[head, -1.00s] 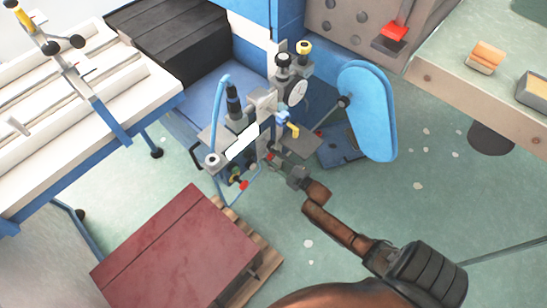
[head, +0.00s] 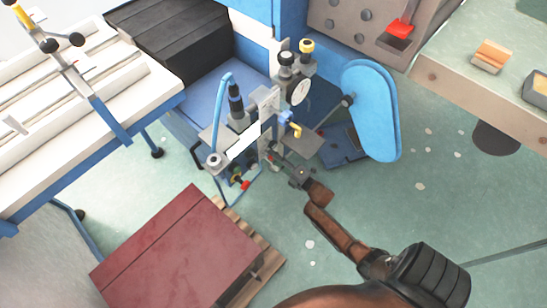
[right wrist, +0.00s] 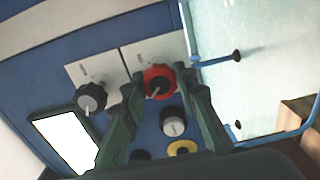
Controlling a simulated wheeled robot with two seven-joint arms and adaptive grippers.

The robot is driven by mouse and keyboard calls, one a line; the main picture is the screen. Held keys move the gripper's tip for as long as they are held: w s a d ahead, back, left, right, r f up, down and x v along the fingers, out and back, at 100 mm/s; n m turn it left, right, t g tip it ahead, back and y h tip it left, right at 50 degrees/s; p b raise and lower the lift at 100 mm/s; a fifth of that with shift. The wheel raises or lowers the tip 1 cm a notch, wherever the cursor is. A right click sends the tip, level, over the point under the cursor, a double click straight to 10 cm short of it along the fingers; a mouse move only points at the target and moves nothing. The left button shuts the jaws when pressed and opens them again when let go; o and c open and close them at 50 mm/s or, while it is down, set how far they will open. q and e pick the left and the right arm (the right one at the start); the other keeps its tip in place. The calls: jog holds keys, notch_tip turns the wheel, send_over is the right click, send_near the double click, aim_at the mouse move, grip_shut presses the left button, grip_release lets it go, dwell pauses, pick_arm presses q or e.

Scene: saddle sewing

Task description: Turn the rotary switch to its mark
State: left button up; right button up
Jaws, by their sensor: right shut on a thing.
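The switch's mark is too blurred to read. In the head view my right gripper (head: 277,158) is at the front of the machine's control unit, and the switch cannot be made out there. My left gripper is not in view.
A black-and-grey knob (right wrist: 92,97) is left of the red switch. A grey knob (right wrist: 173,121) and a yellow ring (right wrist: 183,147) lie below it. A white screen (right wrist: 65,142) is at lower left. A red-topped pallet stack (head: 180,250) stands on the floor.

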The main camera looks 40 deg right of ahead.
jog(key=shift+a+f, duration=0.15)
dwell(0.3)
jog(key=o, duration=1.2)
jog(key=s, duration=0.8)
jog(key=s+d, duration=0.1)
jog(key=s, duration=0.3)
